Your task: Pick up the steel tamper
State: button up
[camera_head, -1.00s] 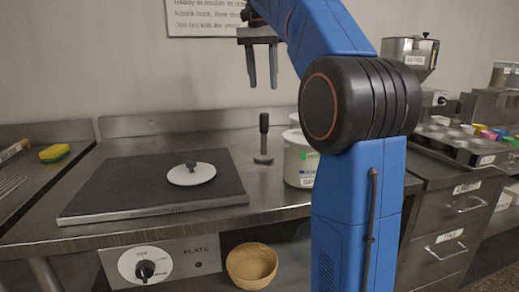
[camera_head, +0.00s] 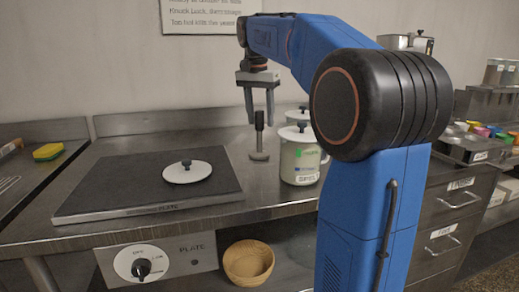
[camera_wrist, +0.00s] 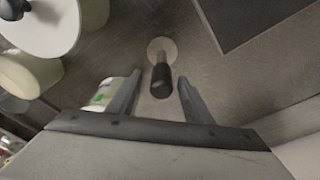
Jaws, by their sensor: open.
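The steel tamper (camera_head: 259,138) stands upright on the steel counter, with a dark handle on top and a round flat foot. It lies between the dark plate and the white pots. My gripper (camera_head: 259,119) is open, pointing down, with its fingertips at about the height of the handle's top. In the wrist view the tamper's dark handle (camera_wrist: 162,78) shows between and just beyond the two open fingers (camera_wrist: 156,90). The gripper is empty. I cannot tell whether a finger touches the handle.
A white lidded pot (camera_head: 300,160) stands close to the right of the tamper, with another behind it. A yellow sponge (camera_head: 48,151) lies far left.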

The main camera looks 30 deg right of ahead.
aim_at(260, 126)
jog(key=shift+w+d+f, duration=0.1)
jog(key=shift+w+f, duration=0.05)
jog(key=shift+f, duration=1.85)
jog(key=c, duration=1.1)
jog(key=shift+r, duration=0.15)
